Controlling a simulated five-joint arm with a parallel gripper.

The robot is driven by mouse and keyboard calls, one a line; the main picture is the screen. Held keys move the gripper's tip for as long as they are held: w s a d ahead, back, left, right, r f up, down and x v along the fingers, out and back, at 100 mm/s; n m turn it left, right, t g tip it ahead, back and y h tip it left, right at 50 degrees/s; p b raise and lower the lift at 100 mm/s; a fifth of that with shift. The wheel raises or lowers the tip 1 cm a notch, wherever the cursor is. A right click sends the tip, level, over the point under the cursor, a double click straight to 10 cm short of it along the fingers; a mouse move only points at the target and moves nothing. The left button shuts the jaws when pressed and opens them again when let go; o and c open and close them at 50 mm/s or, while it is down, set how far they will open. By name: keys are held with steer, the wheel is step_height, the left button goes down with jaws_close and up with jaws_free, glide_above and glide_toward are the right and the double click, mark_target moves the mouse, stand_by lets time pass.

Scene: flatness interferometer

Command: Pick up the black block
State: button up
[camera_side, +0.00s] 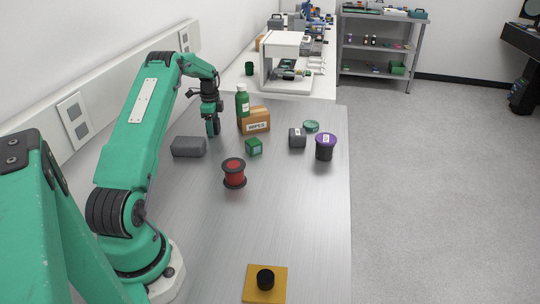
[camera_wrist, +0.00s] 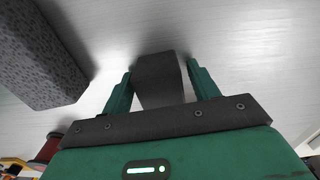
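A black block (camera_wrist: 160,72) stands upright between the two green fingers of my gripper (camera_wrist: 159,72) in the wrist view. A narrow strip of bench shows between the block and each finger, so my gripper looks open around it and not closed on it. In the side view my gripper (camera_side: 213,127) points down at the bench, behind the green box and left of the cardboard box. There the fingers and the black block overlap as one small dark shape, and the block's base is hard to make out.
A speckled grey block (camera_side: 188,147) lies just left of my gripper; it also shows in the wrist view (camera_wrist: 35,60). Nearby are a green box (camera_side: 254,147), green bottle (camera_side: 242,102), cardboard box (camera_side: 257,117), red spool (camera_side: 234,173), dark labelled block (camera_side: 297,138) and purple-lidded jar (camera_side: 325,148). The front bench is mostly clear.

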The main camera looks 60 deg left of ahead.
steer(key=c, duration=1)
steer(key=shift+r, duration=0.1)
steer(key=shift+r, duration=4.95)
